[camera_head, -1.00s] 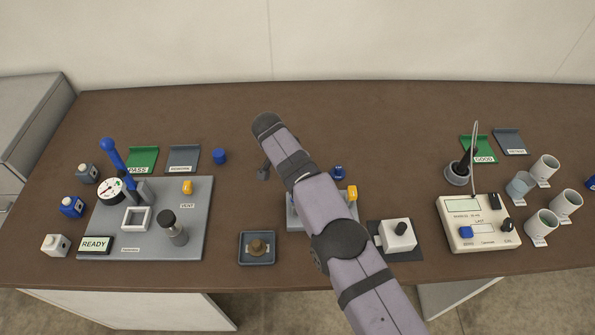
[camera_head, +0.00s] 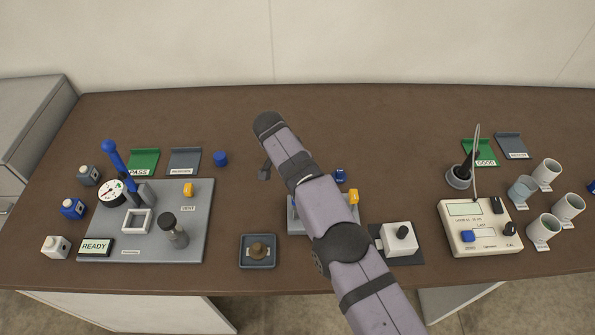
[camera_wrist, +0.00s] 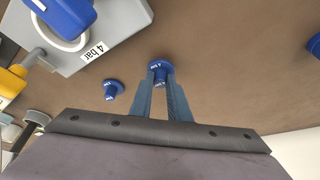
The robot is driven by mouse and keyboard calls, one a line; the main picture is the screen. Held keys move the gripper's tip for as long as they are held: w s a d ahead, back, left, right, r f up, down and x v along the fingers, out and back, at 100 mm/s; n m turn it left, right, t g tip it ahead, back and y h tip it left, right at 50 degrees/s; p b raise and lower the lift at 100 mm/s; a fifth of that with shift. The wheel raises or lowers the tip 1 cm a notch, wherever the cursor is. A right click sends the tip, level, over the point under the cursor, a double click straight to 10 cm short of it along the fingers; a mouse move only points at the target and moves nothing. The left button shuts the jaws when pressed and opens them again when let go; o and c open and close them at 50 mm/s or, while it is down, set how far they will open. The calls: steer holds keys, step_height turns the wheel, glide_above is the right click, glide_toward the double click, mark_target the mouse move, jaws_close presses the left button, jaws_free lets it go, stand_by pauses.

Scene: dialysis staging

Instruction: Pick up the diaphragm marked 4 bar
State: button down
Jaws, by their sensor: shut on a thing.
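In the wrist view, my gripper (camera_wrist: 160,80) is shut on a blue diaphragm (camera_wrist: 159,66), a round disc with a narrower stem and small white lettering that I cannot read surely. A second, similar blue diaphragm (camera_wrist: 113,89) stands on the brown table just left of the fingers, apart from them.
A grey fixture (camera_wrist: 110,25) with a "4 bar" label lies close by at upper left in the wrist view. A blue cap (camera_head: 221,158) stands left of my arm. The gauge plate (camera_head: 200,220) is at left, a meter (camera_head: 480,240) at right. The back table is clear.

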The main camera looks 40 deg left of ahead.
step_height(320, 180, up, 9)
steer(key=p, duration=0.6)
steer(key=shift+f, duration=0.1)
